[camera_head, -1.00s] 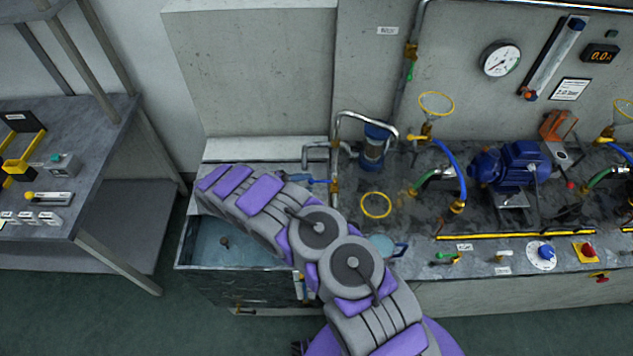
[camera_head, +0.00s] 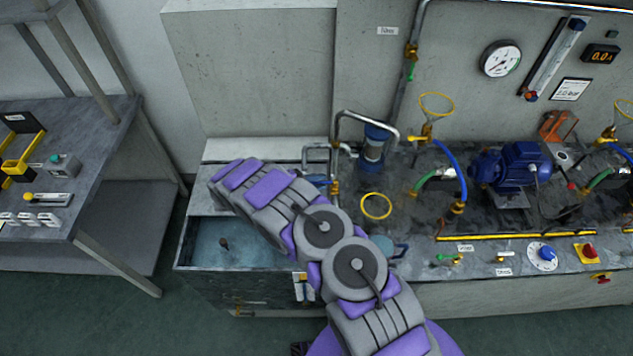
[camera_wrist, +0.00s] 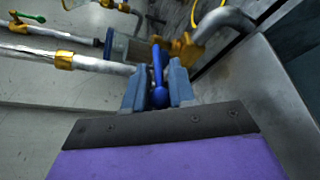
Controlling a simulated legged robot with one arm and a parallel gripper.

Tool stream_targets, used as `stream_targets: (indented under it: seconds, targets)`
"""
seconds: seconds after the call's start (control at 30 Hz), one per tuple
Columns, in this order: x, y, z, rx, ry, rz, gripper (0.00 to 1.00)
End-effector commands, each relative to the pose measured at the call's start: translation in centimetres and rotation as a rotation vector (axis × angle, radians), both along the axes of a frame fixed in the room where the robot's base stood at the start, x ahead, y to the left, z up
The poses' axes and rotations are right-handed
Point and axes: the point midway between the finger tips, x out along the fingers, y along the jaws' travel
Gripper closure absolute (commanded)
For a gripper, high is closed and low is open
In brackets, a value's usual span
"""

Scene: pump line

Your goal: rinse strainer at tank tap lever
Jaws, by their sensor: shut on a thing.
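In the wrist view, my gripper (camera_wrist: 158,96) has its blue-grey fingers closed on the blue tap lever (camera_wrist: 158,66). The lever's rounded end is between the fingers, and its other end runs to a brass valve (camera_wrist: 182,48). In the head view, my arm largely covers the gripper and lever beside the brass fitting (camera_head: 335,187) on the tap pipe. The open tank (camera_head: 205,247) below holds water, with a small brown object in it. A pale blue round item with a handle (camera_head: 382,245) lies on the bench edge; I cannot tell whether it is the strainer.
The curved metal spout (camera_head: 365,117) and a blue-capped clear cylinder (camera_head: 374,150) stand close behind the lever. A yellow ring (camera_head: 376,206) lies on the bench. A blue pump (camera_head: 512,165) and hoses fill the right. Floor is clear between tank and left table (camera_head: 90,180).

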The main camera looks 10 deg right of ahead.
Motion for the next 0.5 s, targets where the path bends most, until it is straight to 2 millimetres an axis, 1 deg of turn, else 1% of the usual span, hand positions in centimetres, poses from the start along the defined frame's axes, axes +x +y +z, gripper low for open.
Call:
stream_targets:
  seconds: [0.03, 0.1, 0.5]
  targets:
    - [-0.02, -0.02, 0.0, -0.001, 0.0, -0.001, 0.96]
    - [-0.03, -0.04, 0.01, -0.001, 0.0, -0.001, 1.0]
    - [-0.08, -0.09, 0.07, -0.002, 0.0, 0.001, 1.0]
